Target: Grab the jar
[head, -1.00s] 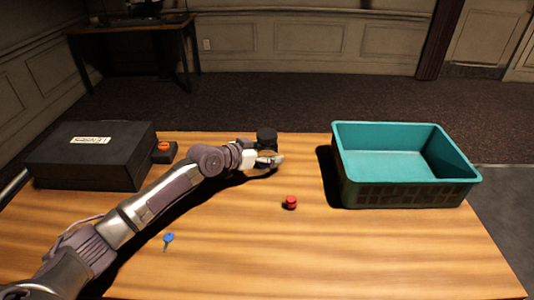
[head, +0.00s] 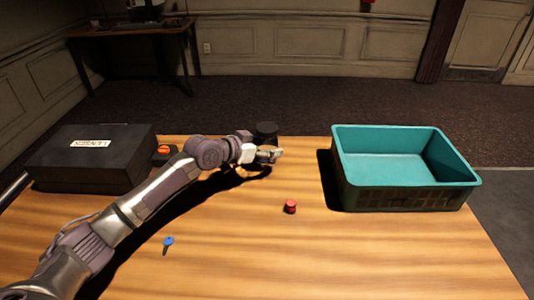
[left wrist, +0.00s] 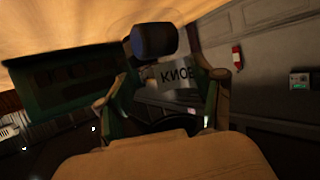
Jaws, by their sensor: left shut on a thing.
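The jar (head: 265,130) shows in the head view as a dark, black-lidded shape near the far edge of the table, partly hidden behind my left gripper (head: 268,154). In the left wrist view the jar (left wrist: 178,76) sits between the two fingers, with a rounded dark lid and a pale label reading "KNOB". My left gripper (left wrist: 168,84) is shut on the jar, and its shadow falls on the table, apart from the hand. My right gripper is not in view.
A teal crate (head: 408,198) stands at the right of the wooden table (head: 350,260). A red knob-like piece (head: 290,206) and a blue-headed key (head: 168,243) lie nearer. A black case (head: 92,158) is at the left, with a small box with an orange top (head: 164,152) beside it.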

